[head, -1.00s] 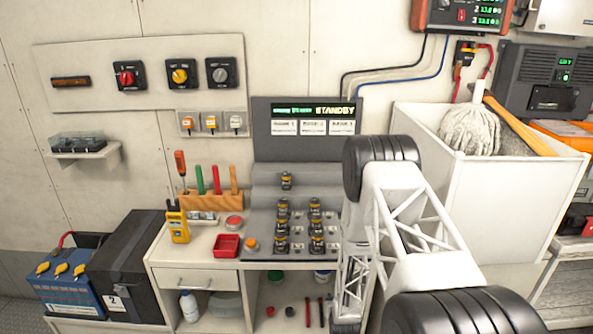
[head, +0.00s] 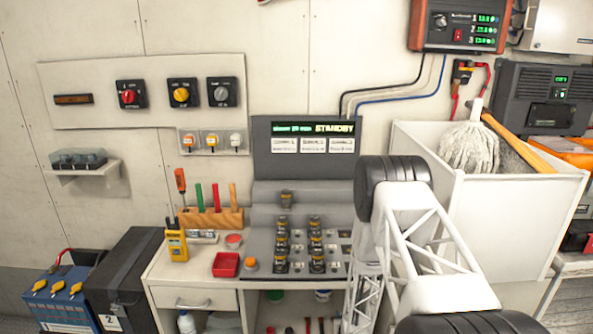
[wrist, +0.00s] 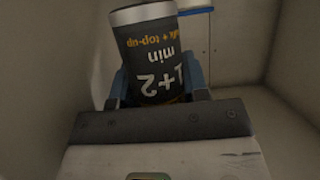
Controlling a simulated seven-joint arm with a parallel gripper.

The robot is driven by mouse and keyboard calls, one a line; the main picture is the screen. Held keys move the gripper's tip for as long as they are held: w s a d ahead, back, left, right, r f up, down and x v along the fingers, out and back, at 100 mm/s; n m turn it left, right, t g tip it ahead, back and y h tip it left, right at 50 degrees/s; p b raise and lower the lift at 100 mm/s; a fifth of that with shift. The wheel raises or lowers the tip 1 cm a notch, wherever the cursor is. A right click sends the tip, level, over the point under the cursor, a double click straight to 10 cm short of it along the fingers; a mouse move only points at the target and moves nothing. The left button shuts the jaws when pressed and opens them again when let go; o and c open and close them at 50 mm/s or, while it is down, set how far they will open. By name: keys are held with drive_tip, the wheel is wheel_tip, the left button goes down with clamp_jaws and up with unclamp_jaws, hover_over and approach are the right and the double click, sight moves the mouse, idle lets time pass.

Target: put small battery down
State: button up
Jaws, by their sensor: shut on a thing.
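The small battery (wrist: 150,55) is a dark cylinder with a pale metal rim. It has white and orange print, upside down in the wrist view, that includes "1+2 min" and "top-up". My gripper (wrist: 157,88) is shut on it, with a blue-grey finger at each side. It leans slightly in the wrist picture, and its lower end is hidden behind the gripper body. In the head view my arm reaches down past the right side of the grey console (head: 262,240), and the gripper and battery are out of sight there.
Several small black-and-yellow cylinders (head: 282,238) stand in rows on the console. A red tray (head: 226,265) and a yellow meter (head: 176,244) are on the bench to its left. A white bin (head: 500,205) with a mop stands right. Pale walls (wrist: 50,60) surround the gripper closely.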

drive_tip(key=shift+r, duration=0.15)
drive_tip(key=shift+s+r, duration=0.2)
drive_tip(key=shift+r, duration=0.45)
drive_tip(key=s+a+r+n+y, duration=0.1)
drive_tip(key=s+r, duration=0.6)
drive_tip(key=r, duration=0.3)
drive_tip(key=s+r+n+y, duration=0.1)
drive_tip(key=s+r+y, duration=0.1)
drive_tip(key=s+r, duration=0.7)
drive_tip(key=w+r+h, duration=0.1)
drive_tip(key=w+r, duration=0.2)
drive_tip(key=r, duration=0.8)
drive_tip(key=w+r+m, duration=0.1)
drive_tip(key=w+r, duration=0.2)
drive_tip(key=r, duration=0.8)
drive_tip(key=shift+w+d+h, duration=0.15)
drive_tip(key=shift+d+h, duration=0.25)
drive_tip(key=shift+d, duration=0.05)
drive_tip(key=w+f, duration=0.1)
drive_tip(key=w, duration=1.5)
drive_tip(key=shift+f, duration=0.3)
